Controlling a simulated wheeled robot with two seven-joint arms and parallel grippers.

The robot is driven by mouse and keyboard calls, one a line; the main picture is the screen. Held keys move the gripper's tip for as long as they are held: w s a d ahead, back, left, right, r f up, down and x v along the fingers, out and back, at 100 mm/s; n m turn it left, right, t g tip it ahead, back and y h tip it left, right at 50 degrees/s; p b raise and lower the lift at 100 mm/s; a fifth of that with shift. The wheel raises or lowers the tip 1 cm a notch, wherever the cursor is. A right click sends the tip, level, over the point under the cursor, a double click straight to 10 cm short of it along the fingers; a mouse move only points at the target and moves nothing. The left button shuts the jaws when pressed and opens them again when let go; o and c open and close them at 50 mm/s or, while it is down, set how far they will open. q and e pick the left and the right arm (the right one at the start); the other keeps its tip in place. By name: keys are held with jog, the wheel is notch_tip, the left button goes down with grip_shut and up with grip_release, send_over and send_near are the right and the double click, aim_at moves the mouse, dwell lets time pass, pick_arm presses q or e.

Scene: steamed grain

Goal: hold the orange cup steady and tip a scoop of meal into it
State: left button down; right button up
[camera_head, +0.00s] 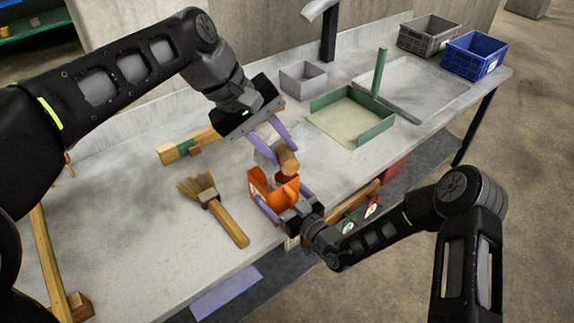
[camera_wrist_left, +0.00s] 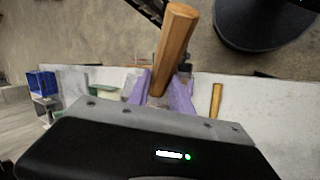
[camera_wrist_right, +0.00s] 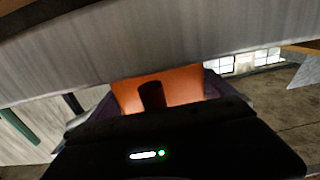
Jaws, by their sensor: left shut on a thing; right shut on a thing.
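The orange cup (camera_head: 284,192) is near the front edge of the bench. My right gripper (camera_head: 284,201) is shut on it, with a purple finger on either side. My left gripper (camera_head: 271,139) is shut on the scoop, whose wooden handle (camera_head: 287,158) is just above the cup. The handle also stands between the purple fingers in the left wrist view (camera_wrist_left: 173,45). The scoop's bowl and any meal in it cannot be made out.
A green-walled tray (camera_head: 378,128) with a pale floor lies behind and right of the cup. A brush (camera_head: 229,220) lies to its left. A small grey bin (camera_head: 302,77) stands at the back. Blue (camera_head: 473,56) and grey (camera_head: 428,36) crates stand at the far right.

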pick_arm(q)
jog(key=w+a+r+n+g+h, duration=0.1)
jog(key=w+a+r+n+h, duration=0.2)
jog(key=w, duration=0.4)
jog(key=shift+r+n+h, duration=0.3)
jog(key=shift+n+h, duration=0.3)
jog(key=shift+n, duration=0.4)
jog(key=shift+w, duration=0.1)
pick_arm(e)
jog(key=o, duration=1.2)
jog(key=shift+s, duration=0.1)
jog(key=v, duration=1.2)
